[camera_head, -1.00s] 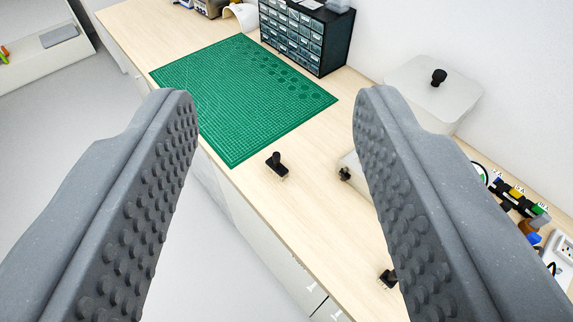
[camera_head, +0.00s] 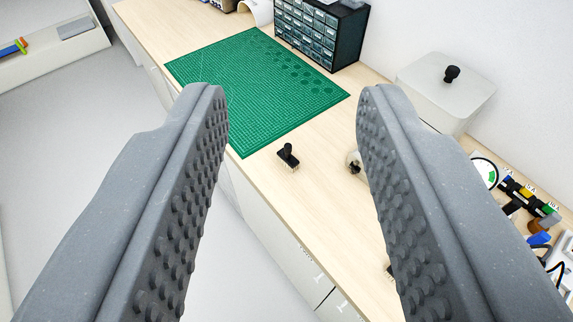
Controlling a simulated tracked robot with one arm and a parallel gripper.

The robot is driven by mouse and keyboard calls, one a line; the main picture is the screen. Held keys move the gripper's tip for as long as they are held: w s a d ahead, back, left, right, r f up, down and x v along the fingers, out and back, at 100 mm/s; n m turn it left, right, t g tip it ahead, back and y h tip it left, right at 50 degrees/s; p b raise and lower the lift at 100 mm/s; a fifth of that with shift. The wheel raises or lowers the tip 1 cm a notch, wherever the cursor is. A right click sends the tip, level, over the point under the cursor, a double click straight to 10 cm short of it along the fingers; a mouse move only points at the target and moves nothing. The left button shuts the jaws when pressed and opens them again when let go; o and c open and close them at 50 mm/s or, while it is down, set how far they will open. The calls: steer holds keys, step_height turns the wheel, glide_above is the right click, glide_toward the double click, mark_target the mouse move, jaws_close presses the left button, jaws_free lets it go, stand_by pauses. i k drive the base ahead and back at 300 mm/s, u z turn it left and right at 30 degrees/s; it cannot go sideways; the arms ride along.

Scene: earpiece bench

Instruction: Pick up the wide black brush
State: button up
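A small black brush (camera_head: 288,155) with an upright knob-like handle and a wider base stands on the wooden bench, just past the near right corner of the green mat. It shows between my fingers, apart from both. My gripper (camera_head: 292,92) is open and empty, its two grey studded fingers spread wide. Another small dark object (camera_head: 389,270) is mostly hidden behind the right finger, and I cannot tell its full shape.
A green cutting mat (camera_head: 240,85) lies on the bench (camera_head: 290,215). A black drawer cabinet (camera_head: 320,35) and a pale box with a black knob (camera_head: 445,88) stand along the wall. A round metallic item (camera_head: 353,160) is partly behind the right finger. Cables and coloured parts (camera_head: 530,195) are at right.

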mark_target(285, 156)
steer(key=u, duration=0.5)
steer(key=k, duration=1.15)
steer(key=u, duration=0.6)
steer(key=i, duration=1.7)
steer(key=z, duration=1.15)
steer(key=i, duration=0.7)
steer(key=z, duration=0.45)
